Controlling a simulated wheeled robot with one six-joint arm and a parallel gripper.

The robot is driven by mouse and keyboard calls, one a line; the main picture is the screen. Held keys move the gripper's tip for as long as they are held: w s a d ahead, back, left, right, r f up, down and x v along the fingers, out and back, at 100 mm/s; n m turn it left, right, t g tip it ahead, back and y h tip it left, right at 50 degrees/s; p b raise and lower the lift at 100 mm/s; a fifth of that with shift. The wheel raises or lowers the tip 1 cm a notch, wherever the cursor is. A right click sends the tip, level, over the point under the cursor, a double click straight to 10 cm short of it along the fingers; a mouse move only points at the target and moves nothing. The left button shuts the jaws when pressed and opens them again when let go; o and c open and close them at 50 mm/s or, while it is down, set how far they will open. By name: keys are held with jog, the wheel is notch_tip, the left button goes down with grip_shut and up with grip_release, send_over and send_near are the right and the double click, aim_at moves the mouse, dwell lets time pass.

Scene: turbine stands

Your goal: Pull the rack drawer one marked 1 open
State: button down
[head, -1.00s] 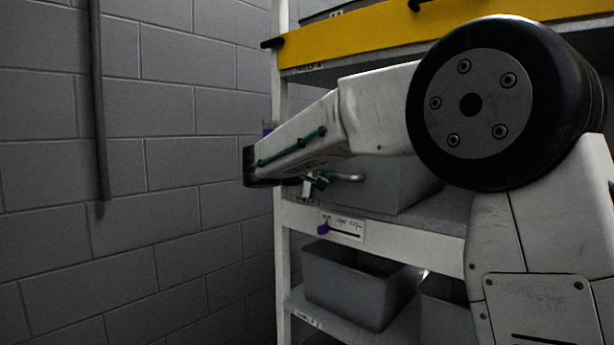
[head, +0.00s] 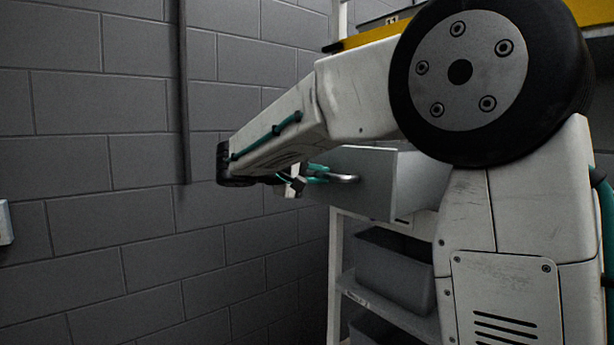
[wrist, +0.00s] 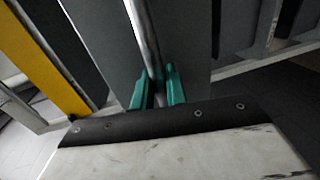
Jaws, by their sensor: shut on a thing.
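The grey drawer (head: 368,186) juts out of the rack toward the left in the head view, with a metal handle (head: 343,178) on its front. My gripper (head: 318,173) is at the handle; part of it is hidden by my arm. In the wrist view, my gripper's green fingers (wrist: 157,90) stand on both sides of the handle bar (wrist: 147,40) and are shut on it. The drawer front (wrist: 100,40) shows behind the bar. No number is readable on the drawer.
The white rack post (head: 335,260) stands below the drawer. Grey bins (head: 395,270) sit on the lower shelves. A yellow beam (head: 372,38) crosses above. The block wall (head: 100,200) and its vertical pipe (head: 183,90) are at the left.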

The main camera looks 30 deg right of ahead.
jog(key=shift+s+a+f, duration=0.1)
jog(key=shift+s+f, duration=0.05)
jog(key=c, duration=1.5)
grip_release()
jog(key=shift+a, duration=0.1)
jog(key=v, duration=0.7)
jog(key=shift+a, duration=0.3)
